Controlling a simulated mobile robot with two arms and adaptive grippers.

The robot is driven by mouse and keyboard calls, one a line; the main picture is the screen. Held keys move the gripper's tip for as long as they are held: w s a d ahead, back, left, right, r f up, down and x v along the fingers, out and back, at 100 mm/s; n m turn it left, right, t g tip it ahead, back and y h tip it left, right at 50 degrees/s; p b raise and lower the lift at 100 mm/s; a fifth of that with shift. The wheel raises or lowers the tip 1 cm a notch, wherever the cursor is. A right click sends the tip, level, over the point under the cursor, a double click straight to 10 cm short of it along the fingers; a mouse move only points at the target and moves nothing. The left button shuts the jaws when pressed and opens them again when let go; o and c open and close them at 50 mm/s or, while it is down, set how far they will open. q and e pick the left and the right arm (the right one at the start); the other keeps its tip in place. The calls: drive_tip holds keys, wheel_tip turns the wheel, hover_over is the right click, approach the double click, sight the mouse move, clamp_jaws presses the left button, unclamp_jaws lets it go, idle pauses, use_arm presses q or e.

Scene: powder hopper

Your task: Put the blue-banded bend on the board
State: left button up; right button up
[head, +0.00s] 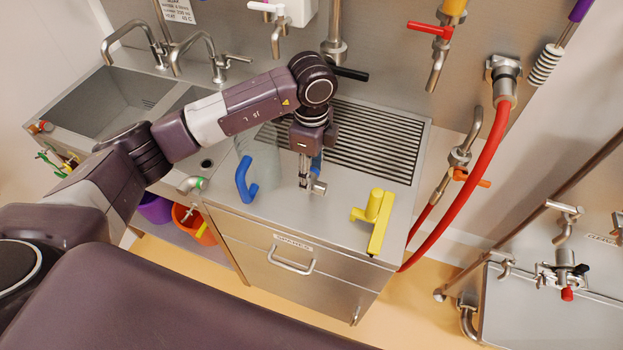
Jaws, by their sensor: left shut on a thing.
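My left gripper (304,178) points straight down over the steel counter, in front of the ribbed draining board. It is shut on a small metal bend (319,187), whose open end shows to the right of the fingers. A blue part (317,163), seemingly the bend's band, shows just behind the fingers; the rest is hidden by them. I cannot tell whether the bend touches the counter. The ribbed draining board (385,146) lies behind and to the right, partly covered by my left arm. My right gripper is not in view.
A clear jug with a blue handle (246,181) stands left of the gripper. A red hose (475,175) hangs at the right.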

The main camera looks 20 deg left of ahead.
sight(312, 183)
use_arm(q)
wheel_tip(312, 183, down, 4)
drive_tip(key=shift+d+p, duration=0.1)
drive_tip(key=shift+p, duration=0.5)
drive_tip(key=shift+f, duration=0.4)
drive_tip(key=shift+f, duration=0.15)
drive_tip(key=o, duration=1.3)
drive_tip(key=shift+c, duration=0.2)
